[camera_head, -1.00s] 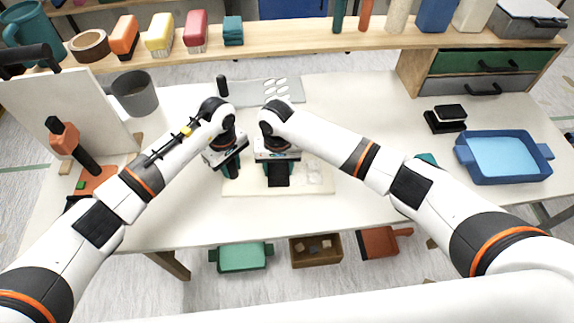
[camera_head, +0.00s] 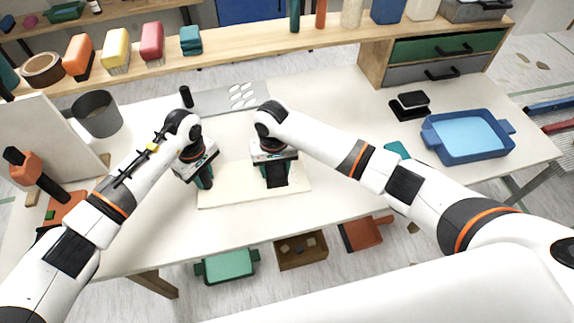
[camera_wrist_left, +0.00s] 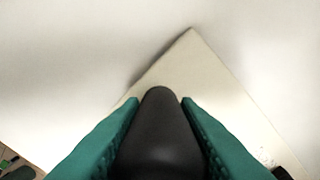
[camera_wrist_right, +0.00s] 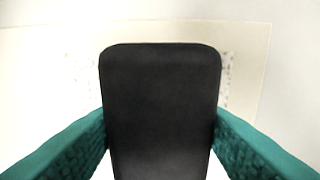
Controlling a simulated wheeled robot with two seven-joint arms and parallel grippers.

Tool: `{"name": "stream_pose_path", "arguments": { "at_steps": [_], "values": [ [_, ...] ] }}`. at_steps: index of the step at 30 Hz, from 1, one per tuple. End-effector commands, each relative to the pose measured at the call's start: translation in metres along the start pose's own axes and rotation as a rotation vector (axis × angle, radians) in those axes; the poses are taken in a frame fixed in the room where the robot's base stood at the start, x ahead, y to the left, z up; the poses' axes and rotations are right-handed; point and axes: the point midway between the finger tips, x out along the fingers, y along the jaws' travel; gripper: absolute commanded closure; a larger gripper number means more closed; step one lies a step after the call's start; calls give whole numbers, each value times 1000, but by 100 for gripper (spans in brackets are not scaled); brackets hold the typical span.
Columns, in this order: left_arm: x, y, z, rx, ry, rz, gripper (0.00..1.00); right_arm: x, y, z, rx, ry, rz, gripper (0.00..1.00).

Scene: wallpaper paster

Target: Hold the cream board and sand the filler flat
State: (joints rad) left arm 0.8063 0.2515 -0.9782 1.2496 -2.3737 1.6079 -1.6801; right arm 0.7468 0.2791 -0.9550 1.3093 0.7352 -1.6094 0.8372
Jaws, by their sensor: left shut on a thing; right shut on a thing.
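The cream board (camera_head: 235,195) lies flat on the white table. My right gripper (camera_head: 272,168) is shut on a black sanding block (camera_head: 277,179), over the right part of the board. The block fills the middle of the right wrist view (camera_wrist_right: 160,110), and speckled traces of filler (camera_wrist_right: 228,78) show beside it. The block hides the rest of the filler, and I cannot tell whether it touches the surface. My left gripper (camera_head: 204,182) is at the board's left end, shut on a dark rounded piece (camera_wrist_left: 160,130). A board corner (camera_wrist_left: 190,50) shows beyond it.
A grey plate (camera_head: 225,98) with white ovals and a black peg (camera_head: 186,96) is behind the board. A blue tray (camera_head: 470,135) and black block on a pad (camera_head: 410,104) are right.

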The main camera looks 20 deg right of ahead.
Motion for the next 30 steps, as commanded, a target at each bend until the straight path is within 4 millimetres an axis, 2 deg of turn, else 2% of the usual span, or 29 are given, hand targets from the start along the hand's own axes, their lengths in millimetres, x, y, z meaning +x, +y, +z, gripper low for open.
{"name": "stream_pose_path", "arguments": {
  "at_steps": [1,3,13,14,16,24,30],
  "values": [
    [1,0,0,1,1,0,100,1,12,-2,-5,3,5,81],
    [1,0,-1,1,1,0,100,1,24,-2,-5,3,5,81],
    [1,0,-1,2,1,-1,100,0,76,-2,-5,3,5,81],
    [1,0,-1,2,2,-1,100,-4,73,-1,-3,2,5,81],
    [1,0,-1,2,2,-1,100,-30,72,0,-5,-5,6,81],
    [1,0,-1,1,2,-1,100,-70,71,0,-3,-2,4,81],
    [1,0,-1,1,2,-1,100,-82,70,-1,-2,0,2,81]
  ]
}}
